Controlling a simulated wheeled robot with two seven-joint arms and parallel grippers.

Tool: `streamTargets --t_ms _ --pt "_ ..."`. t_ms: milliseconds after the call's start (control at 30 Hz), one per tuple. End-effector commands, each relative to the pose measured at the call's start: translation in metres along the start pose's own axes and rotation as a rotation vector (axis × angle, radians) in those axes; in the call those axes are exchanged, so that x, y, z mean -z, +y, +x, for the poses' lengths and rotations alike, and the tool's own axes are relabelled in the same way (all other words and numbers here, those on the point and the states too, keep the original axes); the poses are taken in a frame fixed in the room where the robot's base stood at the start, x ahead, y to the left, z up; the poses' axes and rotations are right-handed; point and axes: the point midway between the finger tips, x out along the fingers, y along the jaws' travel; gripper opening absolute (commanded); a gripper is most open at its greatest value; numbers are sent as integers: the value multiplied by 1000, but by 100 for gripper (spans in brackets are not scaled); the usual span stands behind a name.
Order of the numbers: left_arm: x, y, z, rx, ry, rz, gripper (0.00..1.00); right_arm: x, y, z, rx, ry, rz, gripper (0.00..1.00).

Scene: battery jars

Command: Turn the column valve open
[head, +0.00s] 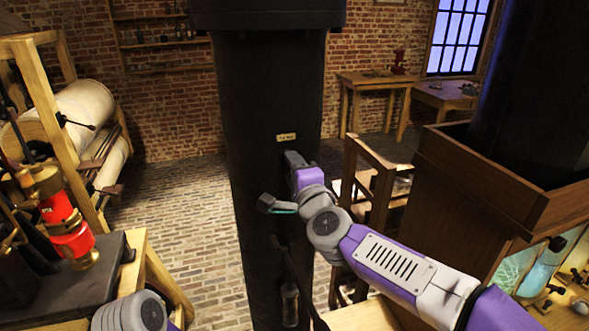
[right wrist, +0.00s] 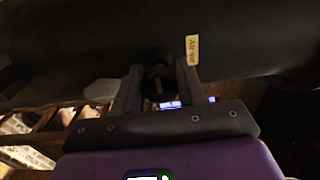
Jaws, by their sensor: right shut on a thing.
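The dark column (head: 265,95) stands upright in the middle of the head view, with a small pale label (head: 286,137) on its front. The label also shows in the right wrist view (right wrist: 192,50), beside the fingers. My right gripper (head: 292,158) is against the column just below the label. In the right wrist view its two fingers are shut on a small dark part at the column's surface, which I take as the valve (right wrist: 157,78). Its shape and turned position are mostly hidden by the fingers and shadow. My left gripper is out of view.
A dark lever with a handle (head: 290,303) hangs low on the column, below my right gripper. A wooden cabinet (head: 480,190) stands close on the right. A red and brass device (head: 68,225) stands on a bench at left. Brick floor (head: 185,215) is clear between.

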Motion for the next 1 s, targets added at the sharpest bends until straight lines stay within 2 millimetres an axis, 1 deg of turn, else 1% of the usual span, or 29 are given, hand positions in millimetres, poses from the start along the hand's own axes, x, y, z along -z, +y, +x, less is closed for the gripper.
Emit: streamTargets --t_ms 100,133,267,300,533,633,767,1000 --pt "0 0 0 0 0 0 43 -2 -2 0 4 -3 -1 10" --pt "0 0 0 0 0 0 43 -2 -2 0 4 -3 -1 43" --pt "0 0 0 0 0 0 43 -1 -2 0 3 -2 -1 63" --pt "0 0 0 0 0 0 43 -1 -1 0 2 -2 0 64" --pt "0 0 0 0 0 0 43 0 0 0 1 -1 0 64" --pt "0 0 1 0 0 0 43 0 0 -5 1 -1 0 64" --pt "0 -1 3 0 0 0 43 0 -1 -21 2 -1 -1 64" --pt "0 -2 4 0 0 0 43 0 -1 -59 3 -1 0 64"
